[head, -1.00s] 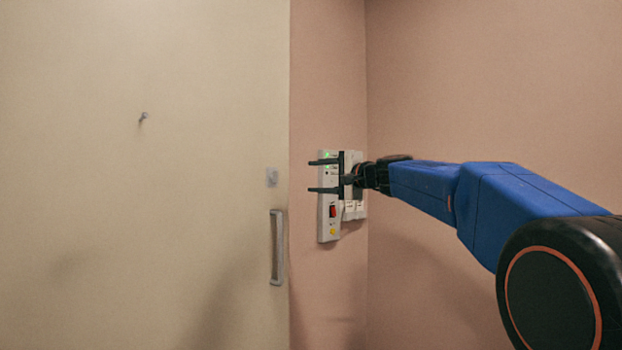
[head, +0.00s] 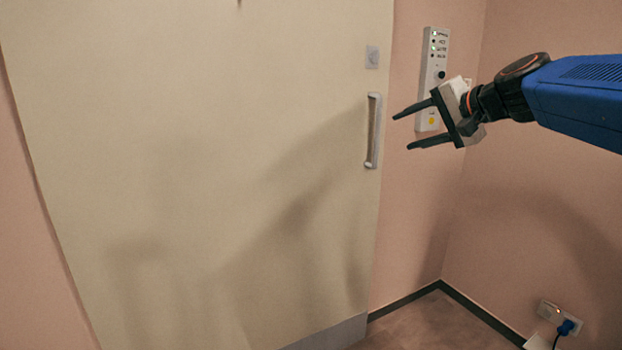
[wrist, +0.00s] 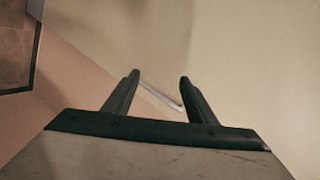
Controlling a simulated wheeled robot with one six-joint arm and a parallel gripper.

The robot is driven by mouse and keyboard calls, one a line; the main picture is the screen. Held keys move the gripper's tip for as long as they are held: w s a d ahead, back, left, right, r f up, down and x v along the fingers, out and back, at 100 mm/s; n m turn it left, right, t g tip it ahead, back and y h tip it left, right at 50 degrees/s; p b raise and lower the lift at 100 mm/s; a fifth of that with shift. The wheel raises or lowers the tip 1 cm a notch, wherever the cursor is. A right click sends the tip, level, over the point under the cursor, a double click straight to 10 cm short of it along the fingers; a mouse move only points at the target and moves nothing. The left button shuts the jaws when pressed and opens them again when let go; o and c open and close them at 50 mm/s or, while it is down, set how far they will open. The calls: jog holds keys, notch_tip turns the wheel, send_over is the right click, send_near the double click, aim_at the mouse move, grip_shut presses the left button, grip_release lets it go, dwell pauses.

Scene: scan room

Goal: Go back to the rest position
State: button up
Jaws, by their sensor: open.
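My gripper (head: 400,130) is open and empty at the upper right of the head view, its two dark fingers pointing left. It appears in front of the pink wall and a white switch panel (head: 433,60), and it hides part of the panel's lower half. In the wrist view my gripper (wrist: 158,82) also shows with its fingers spread apart and nothing between them. The grey door handle (head: 373,130) is to the left of the fingertips in the head view. In the wrist view the handle (wrist: 162,96) shows beyond the fingers, apparently untouched.
A cream door (head: 200,150) fills the left and middle, with a small plate (head: 372,57) above its handle. At the lower right a wall socket (head: 555,313) holds a blue plug (head: 567,327). A patch of brown floor (head: 415,325) is bare.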

jog(key=s+d+f+n+g+h, duration=0.2)
jog(key=s+f+n+g+h, duration=0.1)
jog(key=s+f, duration=1.3)
jog(key=s+d+f+n+g+h, duration=0.3)
jog(key=s+f+n, duration=0.2)
jog(key=s+f, duration=1.1)
notch_tip(320, 180, down, 3)
jog(key=shift+s+d+r+h, duration=0.15)
jog(key=shift+h, duration=0.15)
